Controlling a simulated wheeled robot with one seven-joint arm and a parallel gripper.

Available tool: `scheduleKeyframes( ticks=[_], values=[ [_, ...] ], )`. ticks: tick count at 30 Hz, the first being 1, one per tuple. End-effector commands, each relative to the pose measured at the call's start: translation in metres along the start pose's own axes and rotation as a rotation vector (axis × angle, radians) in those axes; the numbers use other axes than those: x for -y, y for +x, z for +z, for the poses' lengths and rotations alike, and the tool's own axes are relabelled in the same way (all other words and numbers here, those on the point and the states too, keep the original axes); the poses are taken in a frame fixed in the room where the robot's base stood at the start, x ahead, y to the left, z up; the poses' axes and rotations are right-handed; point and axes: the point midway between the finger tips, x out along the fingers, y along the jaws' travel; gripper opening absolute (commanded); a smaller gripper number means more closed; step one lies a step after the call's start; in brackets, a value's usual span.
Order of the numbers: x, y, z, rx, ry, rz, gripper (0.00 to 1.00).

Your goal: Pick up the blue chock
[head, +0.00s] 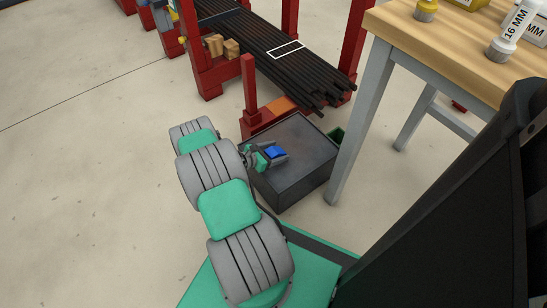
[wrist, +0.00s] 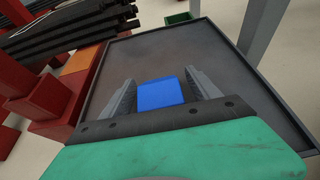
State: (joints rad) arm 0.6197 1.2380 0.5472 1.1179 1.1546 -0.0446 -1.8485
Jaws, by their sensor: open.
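The blue chock (head: 276,153) is over the dark grey top of a low metal stand (head: 308,150) in the head view. In the wrist view the blue chock (wrist: 160,92) lies between the two grey fingers of my gripper (wrist: 163,90). The fingers are open, one on each side of it, with a narrow gap showing on the right. The chock's near end is hidden behind the gripper's dark front edge. In the head view my gripper (head: 277,153) is low over the stand's left part.
A red rack with long dark bars (head: 270,50) stands behind the stand, the bar ends reaching toward it. A wooden-topped table (head: 450,50) with grey legs is close on the right. A green bin (head: 337,134) sits behind the stand. Open floor (head: 90,170) lies to the left.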

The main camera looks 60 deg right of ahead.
Motion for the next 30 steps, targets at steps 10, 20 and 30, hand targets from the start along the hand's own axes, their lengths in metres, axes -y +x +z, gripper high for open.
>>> scheduleKeyframes(
  ticks=[10,20,30],
  values=[
    [0.0008,0.0138,0.0004,0.000,0.001,-0.002,0.68],
    [0.0009,0.0135,0.0001,-0.001,0.001,-0.002,0.41],
    [0.0010,0.0134,-0.0001,-0.001,0.001,-0.002,0.14]
  ],
)
